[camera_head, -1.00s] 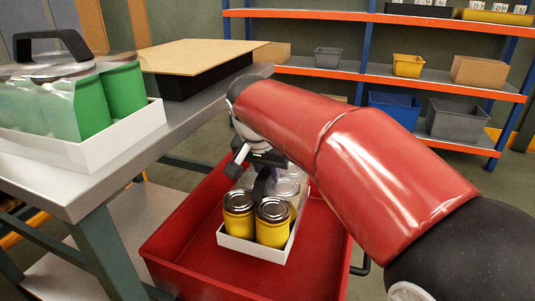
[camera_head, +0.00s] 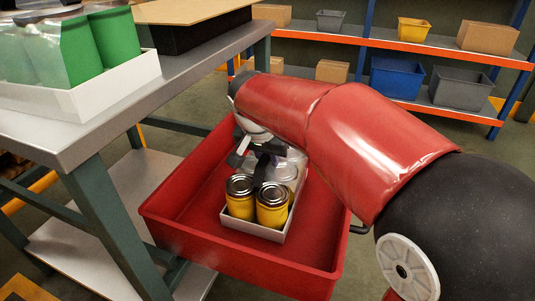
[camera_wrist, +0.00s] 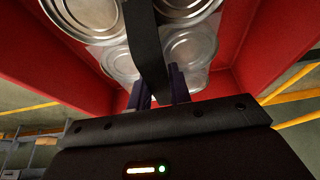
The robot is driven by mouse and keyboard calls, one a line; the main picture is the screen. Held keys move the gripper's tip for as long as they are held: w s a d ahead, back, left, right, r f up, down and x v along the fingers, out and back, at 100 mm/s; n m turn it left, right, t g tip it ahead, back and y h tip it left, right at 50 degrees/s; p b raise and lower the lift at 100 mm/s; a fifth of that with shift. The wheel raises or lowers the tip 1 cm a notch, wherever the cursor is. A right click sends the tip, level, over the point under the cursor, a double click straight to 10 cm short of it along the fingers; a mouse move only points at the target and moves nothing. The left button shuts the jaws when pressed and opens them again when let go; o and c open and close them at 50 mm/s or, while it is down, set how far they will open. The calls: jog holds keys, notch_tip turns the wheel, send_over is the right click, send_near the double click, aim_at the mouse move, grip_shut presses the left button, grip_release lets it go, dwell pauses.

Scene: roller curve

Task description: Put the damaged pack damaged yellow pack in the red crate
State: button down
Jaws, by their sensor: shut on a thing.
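The damaged yellow pack (camera_head: 240,205) is a white tray of yellow cans with silver lids and crumpled clear film. It is inside the red crate (camera_head: 179,241), toward the right of the crate's floor; whether it touches the floor is hard to tell. My gripper (camera_head: 262,160) is above the pack, shut on its black carrying strap. In the wrist view my gripper's fingers (camera_wrist: 160,88) close on the black strap (camera_wrist: 147,40), with silver can lids (camera_wrist: 189,48) beyond and red crate walls around. My arm hides part of the pack's far side.
A grey table (camera_head: 125,100) stands left of the crate, holding a white tray of green cans (camera_head: 110,38) and a cardboard-topped black box (camera_head: 205,35). Shelves (camera_head: 420,45) with bins and cartons stand behind. The crate's left part is empty.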

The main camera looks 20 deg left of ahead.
jog(key=c, duration=1.3)
grip_release()
jog(key=shift+f, duration=0.1)
jog(key=p+v, duration=0.2)
jog(key=v, duration=1)
jog(key=shift+p, duration=0.35)
